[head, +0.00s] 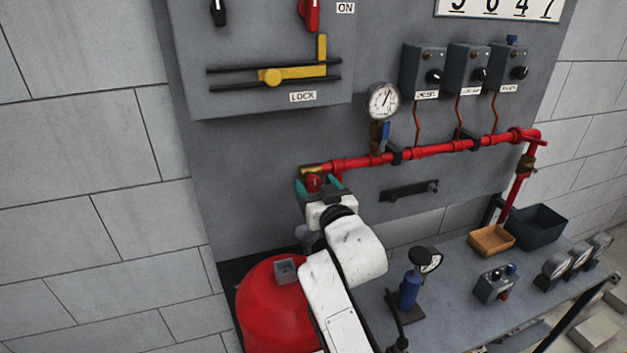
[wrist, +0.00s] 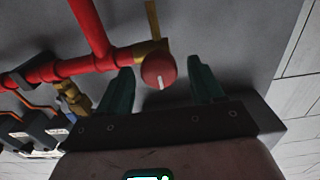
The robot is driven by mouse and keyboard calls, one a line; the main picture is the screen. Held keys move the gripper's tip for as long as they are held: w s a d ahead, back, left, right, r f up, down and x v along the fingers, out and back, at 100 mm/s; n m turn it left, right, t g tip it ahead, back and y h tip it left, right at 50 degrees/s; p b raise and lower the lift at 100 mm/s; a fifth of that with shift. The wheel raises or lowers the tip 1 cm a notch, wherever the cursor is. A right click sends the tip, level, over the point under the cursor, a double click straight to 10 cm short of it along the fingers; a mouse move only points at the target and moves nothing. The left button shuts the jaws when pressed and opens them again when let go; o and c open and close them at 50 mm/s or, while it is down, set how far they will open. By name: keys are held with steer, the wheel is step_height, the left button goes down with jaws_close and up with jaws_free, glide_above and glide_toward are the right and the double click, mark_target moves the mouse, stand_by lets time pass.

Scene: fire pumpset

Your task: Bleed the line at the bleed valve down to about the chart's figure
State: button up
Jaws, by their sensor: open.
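The bleed valve's round red knob (head: 313,182) is at the left end of the red pipe (head: 440,148), beside a brass fitting. My gripper (head: 315,189) is open, its teal fingers reaching up to the knob. In the wrist view the knob (wrist: 158,72), with a pale mark on its face, sits between the two spread fingers, and a gap shows on each side. A round pressure gauge (head: 382,101) stands above the pipe; its needle points to the upper right, but its figures are too small to read.
A white number board (head: 500,8) is cut off at the top. Three switch boxes (head: 468,69) hang above the pipe. A lock bar (head: 290,74) is at upper left. A red tank (head: 275,305) stands below my arm. The bench (head: 450,310) holds a blue hand pump, trays and gauges.

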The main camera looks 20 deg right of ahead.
steer(key=shift+w, duration=1)
steer(key=shift+c, duration=0.4)
